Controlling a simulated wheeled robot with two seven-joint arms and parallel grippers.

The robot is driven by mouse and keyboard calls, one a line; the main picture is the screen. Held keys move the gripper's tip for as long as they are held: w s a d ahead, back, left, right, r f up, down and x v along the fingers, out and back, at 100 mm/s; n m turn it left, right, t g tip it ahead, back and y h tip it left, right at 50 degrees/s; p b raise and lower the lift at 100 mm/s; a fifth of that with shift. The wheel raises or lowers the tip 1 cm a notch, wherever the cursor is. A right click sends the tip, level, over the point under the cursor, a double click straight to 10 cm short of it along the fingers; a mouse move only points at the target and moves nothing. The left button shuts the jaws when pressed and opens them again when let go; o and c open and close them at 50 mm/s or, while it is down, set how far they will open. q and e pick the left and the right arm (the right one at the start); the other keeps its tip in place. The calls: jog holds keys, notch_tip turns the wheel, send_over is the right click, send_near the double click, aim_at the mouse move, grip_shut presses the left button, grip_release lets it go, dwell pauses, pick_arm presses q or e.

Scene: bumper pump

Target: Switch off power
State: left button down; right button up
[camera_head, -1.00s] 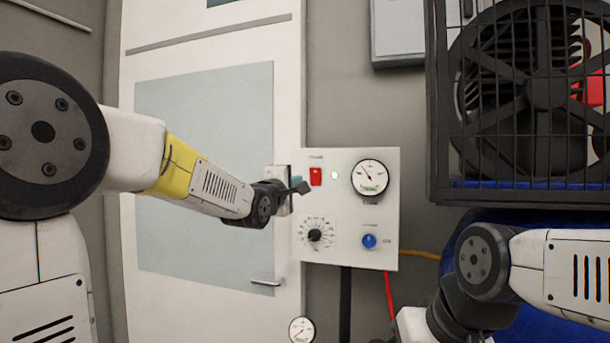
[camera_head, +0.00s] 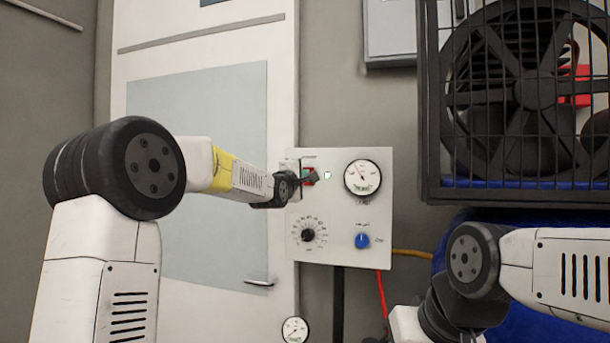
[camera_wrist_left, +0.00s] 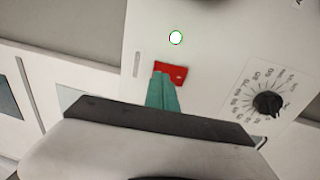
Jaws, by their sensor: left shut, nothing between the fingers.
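A white control panel (camera_head: 340,235) stands ahead, with a red power switch (camera_wrist_left: 180,71) at its upper left. In the head view my gripper mostly hides the switch. My left gripper (camera_head: 311,177) is shut and empty, its fingers in front of the switch. In the left wrist view the teal fingertips (camera_wrist_left: 163,83) overlap the lower left part of the switch; I cannot tell whether they press on it. A small round light (camera_head: 327,175) glows beside the switch. It also shows in the left wrist view (camera_wrist_left: 176,38). My right gripper is out of view.
The panel also has a gauge (camera_head: 362,177), a black dial (camera_head: 307,235) and a blue knob (camera_head: 362,240). A caged fan (camera_head: 520,90) stands at the right. A lower gauge (camera_head: 295,329) is below the panel. My right arm is at lower right.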

pick_arm(q)
jog(key=shift+x, duration=0.95)
jog(key=shift+w+r, duration=0.15)
